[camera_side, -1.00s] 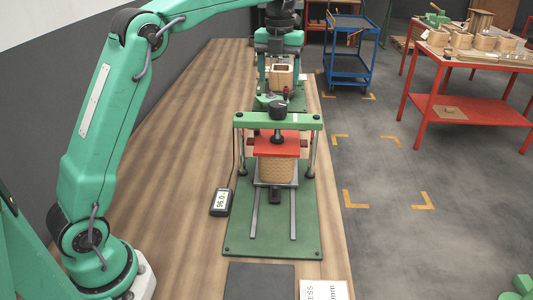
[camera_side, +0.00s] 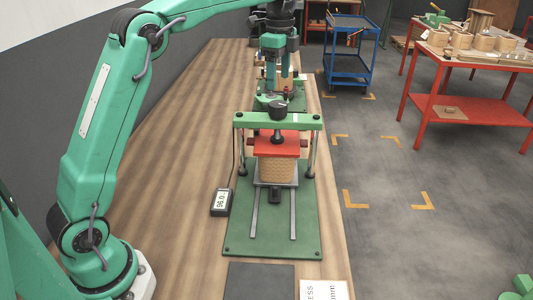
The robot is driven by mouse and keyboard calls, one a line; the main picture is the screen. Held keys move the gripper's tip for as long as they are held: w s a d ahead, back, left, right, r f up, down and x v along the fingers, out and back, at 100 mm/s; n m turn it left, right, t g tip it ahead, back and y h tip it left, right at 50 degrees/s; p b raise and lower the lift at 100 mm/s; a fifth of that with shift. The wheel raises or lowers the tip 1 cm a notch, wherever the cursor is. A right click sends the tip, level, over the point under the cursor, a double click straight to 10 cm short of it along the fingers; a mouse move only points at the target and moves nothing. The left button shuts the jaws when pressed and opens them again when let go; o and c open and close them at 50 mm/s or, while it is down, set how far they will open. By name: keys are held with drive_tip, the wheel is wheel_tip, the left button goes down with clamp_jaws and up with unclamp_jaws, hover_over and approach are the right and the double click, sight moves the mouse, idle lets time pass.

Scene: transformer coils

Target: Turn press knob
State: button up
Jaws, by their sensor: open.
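The press has a green crossbar frame (camera_side: 300,122) on a green base plate (camera_side: 272,236). Its black knob (camera_side: 278,108) sits on top of the crossbar, at the middle. A red plate (camera_side: 290,147) is under the crossbar, on top of a tan coil block (camera_side: 275,172). My gripper (camera_side: 277,92) points down just above and behind the knob as seen here. Its green fingers look apart and hold nothing that I can see. I cannot tell whether the fingertips reach the knob.
A meter (camera_side: 221,202) with a lit display lies left of the press. A dark mat (camera_side: 262,281) and a white card (camera_side: 324,290) lie in front. Another green fixture (camera_side: 296,98) stands behind. The table's left side is clear.

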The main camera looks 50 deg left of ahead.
sight(278, 103)
drive_tip(key=n, duration=1.2)
drive_tip(key=shift+n, duration=0.3)
drive_tip(key=n, duration=0.4)
drive_tip(key=shift+n, duration=0.4)
drive_tip(key=shift+f, duration=0.1)
drive_tip(key=shift+f, duration=3.85)
drive_tip(key=c, duration=1)
